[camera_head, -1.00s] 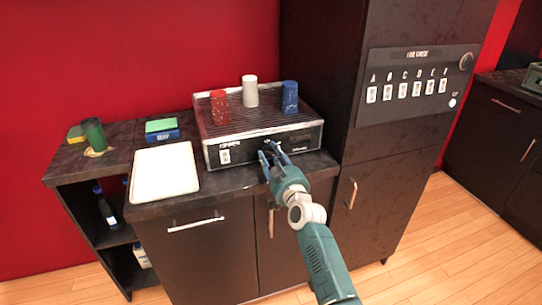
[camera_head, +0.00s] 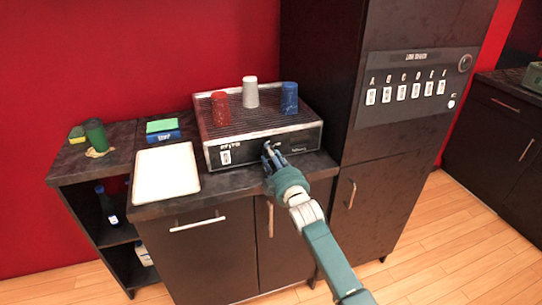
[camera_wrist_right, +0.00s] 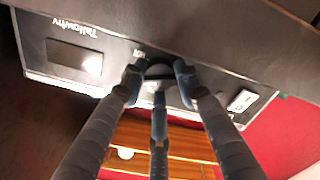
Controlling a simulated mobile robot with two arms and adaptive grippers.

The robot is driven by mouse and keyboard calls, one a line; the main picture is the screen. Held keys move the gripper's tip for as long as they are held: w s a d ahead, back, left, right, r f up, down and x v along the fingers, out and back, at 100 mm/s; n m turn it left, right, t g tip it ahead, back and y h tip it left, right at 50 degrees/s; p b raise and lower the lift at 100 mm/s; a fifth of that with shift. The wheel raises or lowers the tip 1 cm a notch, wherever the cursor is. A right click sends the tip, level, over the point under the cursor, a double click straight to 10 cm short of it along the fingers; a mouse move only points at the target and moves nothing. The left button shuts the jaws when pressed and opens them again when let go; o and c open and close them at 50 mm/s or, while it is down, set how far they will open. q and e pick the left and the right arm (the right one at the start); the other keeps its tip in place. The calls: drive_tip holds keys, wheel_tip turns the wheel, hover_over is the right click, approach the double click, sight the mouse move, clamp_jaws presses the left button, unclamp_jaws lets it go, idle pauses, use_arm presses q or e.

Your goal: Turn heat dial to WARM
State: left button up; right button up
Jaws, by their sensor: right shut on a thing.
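The warmer (camera_head: 222,142) is a dark box with a ribbed top and a light-framed front panel, standing on the counter. Its round dark heat dial (camera_wrist_right: 159,71) shows on the front panel in the wrist view, with a small "HOT" label beside it. The dial's pointer setting cannot be read. My right gripper (camera_head: 270,149) is at the front panel, its fingers shut around the dial. In the wrist view my right gripper (camera_wrist_right: 159,78) has two fingers on either side of the dial and a third below it in the picture. My left gripper is out of view.
A red cup (camera_head: 220,109), a white cup (camera_head: 250,92) and a blue cup (camera_head: 289,98) stand on the warmer. A white tray (camera_head: 165,172) lies left of it. A tall dark cabinet (camera_head: 370,150) with a lettered panel rises close on the right.

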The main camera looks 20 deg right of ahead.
drive_tip(key=shift+s+d+f+n, duration=0.1)
drive_tip(key=shift+f+n, duration=0.3)
drive_tip(key=shift+n, duration=0.7)
drive_tip(key=o, duration=0.9)
drive_tip(key=shift+r, duration=0.1)
drive_tip(key=shift+r, duration=0.1)
drive_tip(key=s, duration=1.2)
drive_tip(key=shift+d, duration=0.25)
